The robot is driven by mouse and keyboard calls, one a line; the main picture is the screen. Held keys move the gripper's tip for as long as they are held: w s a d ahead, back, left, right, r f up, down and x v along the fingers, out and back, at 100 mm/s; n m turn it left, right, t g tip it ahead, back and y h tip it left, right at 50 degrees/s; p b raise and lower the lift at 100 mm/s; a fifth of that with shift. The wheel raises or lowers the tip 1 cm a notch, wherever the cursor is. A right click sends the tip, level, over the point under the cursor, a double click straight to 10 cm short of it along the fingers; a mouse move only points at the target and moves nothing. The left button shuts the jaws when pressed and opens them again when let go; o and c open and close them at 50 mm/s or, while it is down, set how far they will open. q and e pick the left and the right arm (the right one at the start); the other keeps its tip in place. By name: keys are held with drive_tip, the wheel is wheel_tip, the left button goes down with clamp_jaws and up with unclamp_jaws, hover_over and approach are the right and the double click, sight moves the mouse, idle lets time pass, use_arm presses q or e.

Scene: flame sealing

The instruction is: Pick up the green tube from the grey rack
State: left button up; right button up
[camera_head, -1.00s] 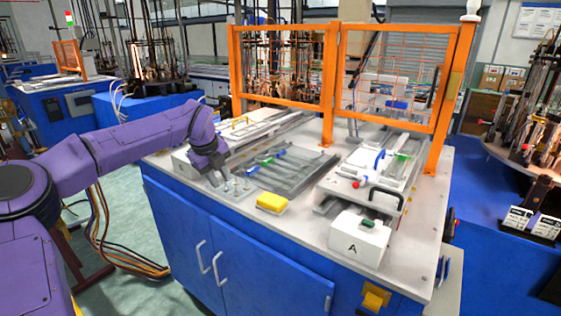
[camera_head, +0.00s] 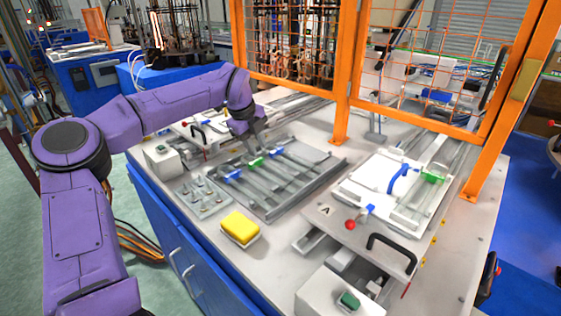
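The grey rack (camera_head: 300,188) lies on the worktable with thin tubes across it. One tube carries a green piece (camera_head: 256,162); blue pieces (camera_head: 276,153) sit on either side of it. My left gripper (camera_head: 252,150) points down at the rack's back left part, right by the green piece. Its fingertips are small and dark here, so I cannot tell whether they are open, shut or touching the tube. My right gripper is not in view. A second green piece (camera_head: 434,178) shows on the white fixture (camera_head: 385,190) at the right.
A yellow sponge (camera_head: 240,228) sits in front of the rack. A small plate with metal pegs (camera_head: 204,198) lies at its left. An orange mesh guard (camera_head: 341,75) stands behind. A white box with a green button (camera_head: 348,300) is at the front.

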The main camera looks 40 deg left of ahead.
sight(264, 172)
use_arm(q)
wheel_tip(264, 172, down, 4)
drive_tip(key=shift+r+p, duration=0.1)
drive_tip(key=shift+p, duration=0.65)
drive_tip(key=p+x, duration=0.2)
drive_tip(key=x, duration=0.4)
drive_tip(key=shift+w+d+r, duration=0.1)
drive_tip(key=shift+w, duration=0.05)
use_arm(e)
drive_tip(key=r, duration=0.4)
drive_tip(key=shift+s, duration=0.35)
use_arm(q)
clamp_jaws()
